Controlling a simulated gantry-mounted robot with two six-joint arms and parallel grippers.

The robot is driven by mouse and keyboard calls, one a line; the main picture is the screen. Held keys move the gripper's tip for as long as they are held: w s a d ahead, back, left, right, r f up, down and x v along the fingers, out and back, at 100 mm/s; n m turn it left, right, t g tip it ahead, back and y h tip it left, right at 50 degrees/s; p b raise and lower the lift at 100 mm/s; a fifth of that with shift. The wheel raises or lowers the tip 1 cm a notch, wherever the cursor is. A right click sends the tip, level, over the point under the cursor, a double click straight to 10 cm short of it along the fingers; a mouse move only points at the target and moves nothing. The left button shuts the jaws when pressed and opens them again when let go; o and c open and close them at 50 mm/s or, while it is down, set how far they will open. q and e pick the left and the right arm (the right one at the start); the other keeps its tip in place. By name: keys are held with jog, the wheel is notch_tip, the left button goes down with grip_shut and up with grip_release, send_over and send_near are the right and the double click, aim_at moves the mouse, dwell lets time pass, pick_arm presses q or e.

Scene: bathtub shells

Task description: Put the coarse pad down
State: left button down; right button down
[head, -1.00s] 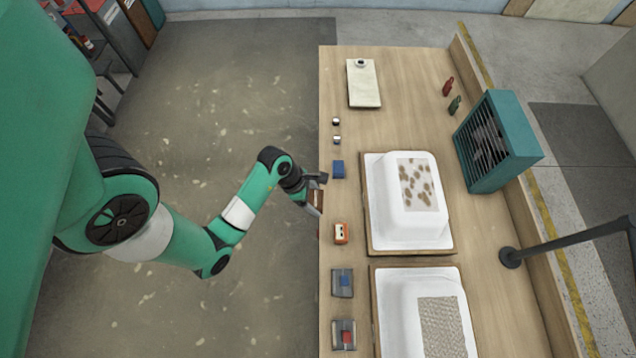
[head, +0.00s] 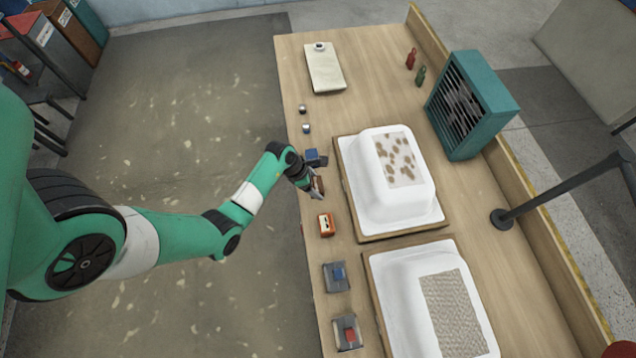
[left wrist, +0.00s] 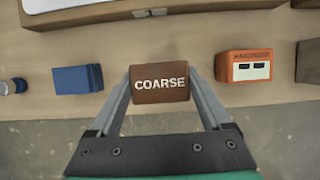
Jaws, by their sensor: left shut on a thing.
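The coarse pad (left wrist: 160,83) is a brown block with "COARSE" in white letters, held between the two fingers of my left gripper (left wrist: 162,92) in the left wrist view. In the head view my left gripper (head: 317,186) is at the near edge of the wooden bench (head: 295,78), between the blue block and the orange box. The pad is small and partly hidden there, and I cannot tell whether it touches the bench. My right gripper is not in view.
The blue block (left wrist: 78,79) lies left of the pad and an orange box (left wrist: 244,66) right of it. Two white tub shells (head: 385,205) (head: 410,285) rest on wooden boards beyond. Two grey trays (head: 336,276) (head: 347,333) hold a blue and a red block.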

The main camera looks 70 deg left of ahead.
aim_at(318, 189)
pick_arm(q)
jog(key=shift+w+a+f, duration=0.2)
jog(key=shift+w+f, duration=0.2)
jog(key=shift+f, duration=0.05)
jog(key=shift+w+f, duration=0.1)
jog(key=shift+f, duration=0.15)
jog(key=shift+w+a+f+b, duration=0.15)
jog(key=shift+f+b, duration=0.75)
jog(key=shift+f, duration=0.65)
jog(key=shift+f, duration=0.2)
grip_release()
